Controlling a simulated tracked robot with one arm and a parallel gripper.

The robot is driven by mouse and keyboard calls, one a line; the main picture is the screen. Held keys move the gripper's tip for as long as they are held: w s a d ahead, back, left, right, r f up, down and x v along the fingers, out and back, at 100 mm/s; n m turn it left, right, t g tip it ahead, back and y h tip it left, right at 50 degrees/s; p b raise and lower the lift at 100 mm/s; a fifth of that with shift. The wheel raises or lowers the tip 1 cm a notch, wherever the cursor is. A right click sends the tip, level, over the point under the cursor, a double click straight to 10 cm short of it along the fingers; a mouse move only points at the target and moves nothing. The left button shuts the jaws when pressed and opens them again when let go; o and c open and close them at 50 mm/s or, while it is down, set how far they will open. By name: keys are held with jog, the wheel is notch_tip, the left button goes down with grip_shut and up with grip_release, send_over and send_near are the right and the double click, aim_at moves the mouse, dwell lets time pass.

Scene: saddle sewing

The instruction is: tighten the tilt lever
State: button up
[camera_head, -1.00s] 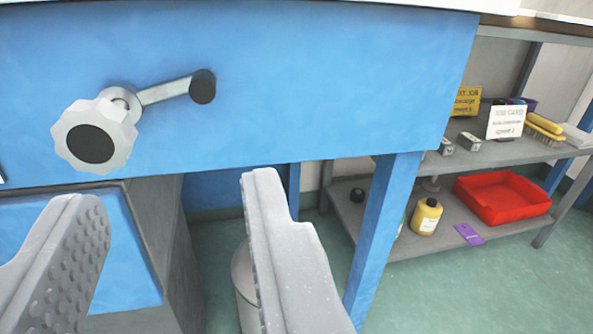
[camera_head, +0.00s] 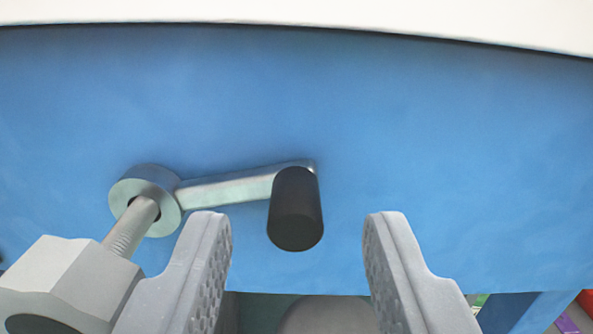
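The tilt lever (camera_head: 235,188) is a metal arm on the blue panel. It runs from a round metal hub (camera_head: 146,195) on the left to a black cylindrical grip (camera_head: 296,210) on the right, sloping slightly up. My gripper (camera_head: 297,225) is open and empty. Its two ridged fingers stand apart on the left and right of the black grip, with visible gaps on both sides. The left finger overlaps part of the knob in the picture.
The blue panel (camera_head: 450,160) fills most of the view, with a white surface (camera_head: 400,22) along its top edge. The knob lies close beside my left finger. A blue leg (camera_head: 525,312) and a bit of red show at lower right.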

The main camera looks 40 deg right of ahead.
jog(key=shift+x, duration=0.95)
